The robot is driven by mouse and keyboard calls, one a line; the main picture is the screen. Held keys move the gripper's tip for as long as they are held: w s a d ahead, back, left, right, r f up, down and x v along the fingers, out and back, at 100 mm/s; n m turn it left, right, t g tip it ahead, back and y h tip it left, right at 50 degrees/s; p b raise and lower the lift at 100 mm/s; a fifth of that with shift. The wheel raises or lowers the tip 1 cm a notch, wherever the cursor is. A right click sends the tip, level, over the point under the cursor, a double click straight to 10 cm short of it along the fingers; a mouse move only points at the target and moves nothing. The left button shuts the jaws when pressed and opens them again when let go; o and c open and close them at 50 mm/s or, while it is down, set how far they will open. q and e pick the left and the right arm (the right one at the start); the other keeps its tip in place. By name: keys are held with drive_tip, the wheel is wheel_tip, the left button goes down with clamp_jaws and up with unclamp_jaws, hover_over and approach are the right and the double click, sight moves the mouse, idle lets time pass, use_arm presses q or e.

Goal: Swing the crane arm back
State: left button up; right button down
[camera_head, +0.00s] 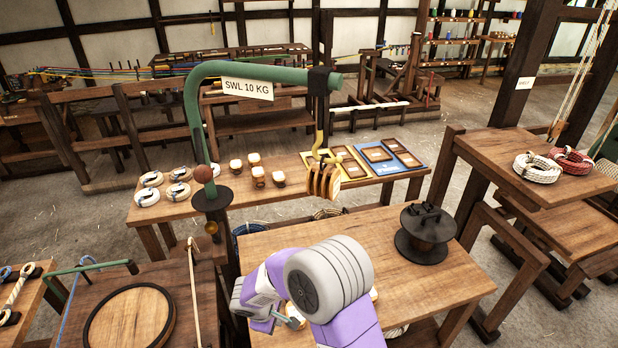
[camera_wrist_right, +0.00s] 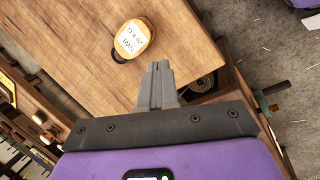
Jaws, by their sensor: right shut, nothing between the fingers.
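The crane arm (camera_head: 262,70) is a green bent tube with a white "SWL 10 KG" label. It rises from a dark round base (camera_head: 211,199) at the left and reaches right, ending in a black band. A yellow hook (camera_head: 320,148) and a wooden pulley block (camera_head: 323,180) hang below its end, by the front edge of the back table. My right gripper (camera_head: 294,318) is low over the front table, in front of the crane and apart from it, partly hidden by my purple arm. In the right wrist view its fingers (camera_wrist_right: 158,85) are together and empty. My left gripper is not in view.
The front table (camera_head: 440,290) carries a black spool (camera_head: 426,230) at its back right. A labelled wooden weight (camera_wrist_right: 134,39) lies near my fingers in the wrist view. The back table (camera_head: 235,195) holds rope coils, small weights and framed trays (camera_head: 403,158). A right-hand table holds coils (camera_head: 537,167).

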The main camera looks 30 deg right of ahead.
drive_tip(key=w+d+r+t+h, duration=0.2)
drive_tip(key=w+r+h, duration=0.15)
drive_tip(key=r, duration=0.55)
drive_tip(key=w+d+r+t+h, duration=0.15)
drive_tip(key=w+r, duration=0.25)
drive_tip(key=r, duration=0.5)
drive_tip(key=m+t+h, duration=0.3)
drive_tip(key=m+h, duration=0.1)
drive_tip(key=h, duration=0.3)
approach(317, 144)
drive_tip(key=shift+n, duration=0.3)
drive_tip(key=p+x, duration=0.1)
drive_tip(key=x, duration=0.6)
